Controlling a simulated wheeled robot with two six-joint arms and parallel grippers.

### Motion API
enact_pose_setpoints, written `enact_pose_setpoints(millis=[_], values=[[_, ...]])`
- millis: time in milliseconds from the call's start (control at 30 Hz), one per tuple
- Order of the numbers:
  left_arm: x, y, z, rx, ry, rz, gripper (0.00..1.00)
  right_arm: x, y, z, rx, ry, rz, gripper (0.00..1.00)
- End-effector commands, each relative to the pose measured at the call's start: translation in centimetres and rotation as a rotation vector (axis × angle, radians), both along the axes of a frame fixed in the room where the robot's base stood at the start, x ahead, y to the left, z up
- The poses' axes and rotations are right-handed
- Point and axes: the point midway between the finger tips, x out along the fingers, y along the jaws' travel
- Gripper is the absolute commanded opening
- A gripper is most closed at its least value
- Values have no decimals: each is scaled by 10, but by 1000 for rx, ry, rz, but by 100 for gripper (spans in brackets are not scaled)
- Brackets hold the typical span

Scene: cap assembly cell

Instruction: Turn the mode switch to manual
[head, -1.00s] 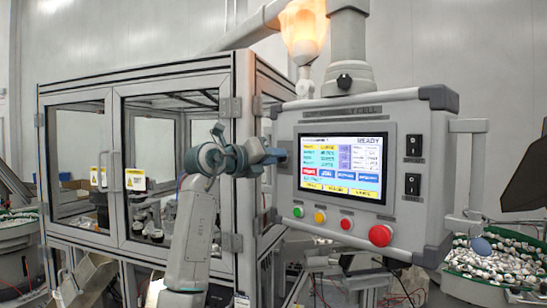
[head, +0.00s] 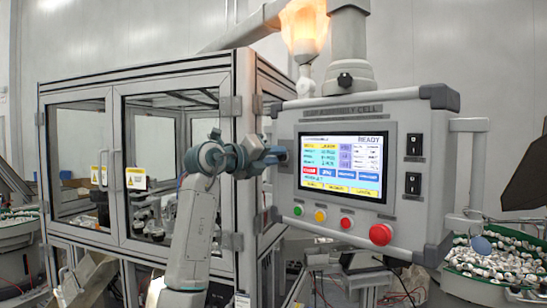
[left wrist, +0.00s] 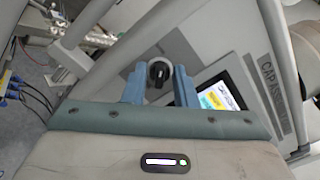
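The control panel (head: 287,120) hangs at the right of the head view with its screen (head: 341,167) lit and reading READY. In the left wrist view a black rotary switch knob (left wrist: 158,72) with a light pointer mark stands on the panel's grey side face. My left gripper (left wrist: 159,80) is open, with one blue finger on each side of the knob; I cannot tell whether they touch it. In the head view my left gripper (head: 276,157) is at the panel's left side and hides the knob. My right gripper is not in view.
A glazed machine enclosure (head: 235,150) stands close behind my left arm. The panel front carries a large red button (head: 380,235), smaller buttons and two black switches (head: 414,145). A bowl of caps (head: 490,262) is at the right.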

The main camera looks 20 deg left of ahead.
Motion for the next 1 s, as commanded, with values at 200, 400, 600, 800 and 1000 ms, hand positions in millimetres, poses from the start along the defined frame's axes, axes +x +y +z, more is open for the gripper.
enact_pose_setpoints(millis=[200, 400, 600, 800, 1000], values=[[0, 0, 0, 1, 0, 0, 44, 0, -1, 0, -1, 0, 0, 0], [-3, 2, -1, 1, -1, 1, 44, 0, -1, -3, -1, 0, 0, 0], [-28, 17, -4, 2, -4, 3, 44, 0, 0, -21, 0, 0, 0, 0], [-64, 37, -4, 3, -4, 4, 44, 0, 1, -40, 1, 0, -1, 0], [-88, 50, -2, 1, -3, 1, 44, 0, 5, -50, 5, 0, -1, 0]])
